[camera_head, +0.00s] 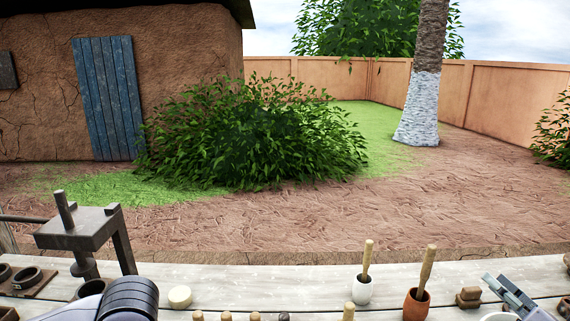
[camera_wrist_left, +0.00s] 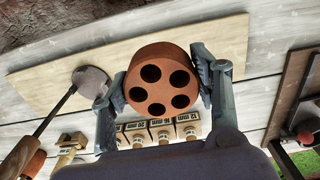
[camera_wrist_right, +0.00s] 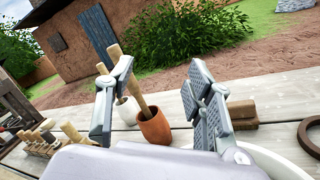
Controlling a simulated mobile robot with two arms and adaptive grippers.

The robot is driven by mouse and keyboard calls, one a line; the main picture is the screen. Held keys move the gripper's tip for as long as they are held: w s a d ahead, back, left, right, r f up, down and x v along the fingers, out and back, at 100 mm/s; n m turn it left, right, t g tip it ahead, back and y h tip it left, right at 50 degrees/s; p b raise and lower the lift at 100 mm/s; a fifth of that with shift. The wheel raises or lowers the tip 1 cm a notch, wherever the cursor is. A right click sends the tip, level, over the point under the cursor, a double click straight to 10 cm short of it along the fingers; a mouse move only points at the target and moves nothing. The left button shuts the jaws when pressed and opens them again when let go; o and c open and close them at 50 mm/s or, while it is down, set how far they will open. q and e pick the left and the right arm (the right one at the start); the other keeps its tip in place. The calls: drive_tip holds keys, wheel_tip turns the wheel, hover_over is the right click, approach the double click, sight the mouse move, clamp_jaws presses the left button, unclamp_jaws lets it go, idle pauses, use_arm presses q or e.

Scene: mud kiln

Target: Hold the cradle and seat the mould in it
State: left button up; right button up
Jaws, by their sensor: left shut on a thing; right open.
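A round terracotta block (camera_wrist_left: 148,108) with several round holes in its face is between the fingers of my left gripper (camera_wrist_left: 163,82) in the left wrist view. The fingers are shut on its sides, above a pale wooden board (camera_wrist_left: 215,48). I cannot tell whether this block is the cradle or the mould, and I cannot pick out the other part. The head view shows only part of my left arm, not its fingers. My right gripper (camera_wrist_right: 164,98) is open and empty in the right wrist view. It also shows at the lower right of the head view (camera_head: 510,295).
A white cup (camera_head: 362,290) and a terracotta cup (camera_head: 416,305) hold wooden pestles. Brown blocks (camera_head: 468,297) stand beside them. A grey press (camera_head: 85,230) stands at left, near a cream disc (camera_head: 180,296). A round-bladed tool (camera_wrist_left: 90,82) and size-marked wooden blocks (camera_wrist_left: 160,130) lie near the left gripper.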

drive_tip(key=s+a+n+g+y, duration=0.4)
drive_tip(key=s+a+n+g, duration=0.15)
drive_tip(key=a, duration=0.65)
drive_tip(key=s+a+n+g+y, duration=0.35)
drive_tip(key=s+a+n, duration=0.3)
drive_tip(key=a, duration=0.55)
drive_tip(key=s+a+n+g+y, duration=0.3)
drive_tip(key=s+a+n+g, duration=0.3)
drive_tip(key=a, duration=0.6)
drive_tip(key=shift+n+t, duration=0.3)
drive_tip(key=shift+t, duration=0.2)
drive_tip(key=shift+w+d+x, duration=0.1)
drive_tip(key=shift+w+x, duration=0.15)
drive_tip(key=shift+x, duration=1.35)
drive_tip(key=shift+w+d+x, duration=0.1)
drive_tip(key=shift+w+x, duration=0.15)
drive_tip(key=shift+x, duration=1.4)
drive_tip(key=shift+w+x, duration=0.25)
drive_tip(key=shift+x, duration=1.35)
drive_tip(key=shift+c, duration=0.3)
clamp_jaws()
